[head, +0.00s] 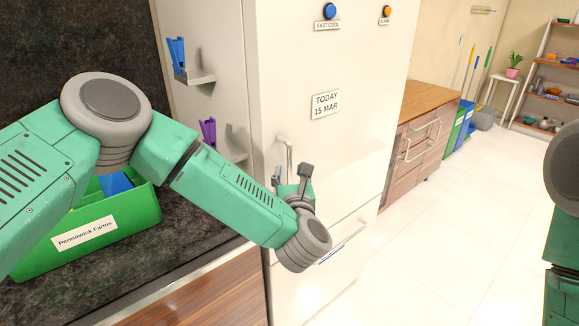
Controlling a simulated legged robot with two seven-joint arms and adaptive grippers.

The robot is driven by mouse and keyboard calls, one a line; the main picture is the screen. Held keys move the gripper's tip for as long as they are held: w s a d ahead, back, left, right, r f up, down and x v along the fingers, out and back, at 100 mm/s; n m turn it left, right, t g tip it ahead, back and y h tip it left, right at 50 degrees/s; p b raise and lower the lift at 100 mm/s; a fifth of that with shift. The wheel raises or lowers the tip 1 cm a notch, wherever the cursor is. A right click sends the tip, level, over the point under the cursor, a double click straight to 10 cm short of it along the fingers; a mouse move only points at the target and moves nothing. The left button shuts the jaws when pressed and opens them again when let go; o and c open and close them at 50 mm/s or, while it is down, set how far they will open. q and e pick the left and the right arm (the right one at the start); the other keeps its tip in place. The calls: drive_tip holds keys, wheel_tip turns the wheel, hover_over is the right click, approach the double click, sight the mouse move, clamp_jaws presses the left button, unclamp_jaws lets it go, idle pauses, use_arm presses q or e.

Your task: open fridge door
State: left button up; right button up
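The white fridge (345,60) stands in the middle of the head view, with its door shut. Its door carries a sign reading "TODAY 15 MAR" (325,104). A vertical handle (287,152) is at the left edge of the upper door. A horizontal handle (345,241) is on the lower front. My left gripper (291,178) is beside the vertical handle, with its dark fingers raised and spread apart. I cannot tell whether it touches the handle. My own wrist hides the handle's lower part. My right arm shows at the right edge, but its gripper is out of view.
A green crate (140,215) labelled "Pennowick Farms" sits on the dark counter at left. Small shelves (199,78) with clips are on the fridge side. Wooden drawers (421,135) stand right of the fridge. The tiled floor (460,235) in front is clear.

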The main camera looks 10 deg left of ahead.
use_arm(q)
drive_tip(key=shift+x, duration=1.15)
drive_tip(key=shift+d, duration=0.1)
clamp_jaws()
drive_tip(key=shift+f, duration=0.2)
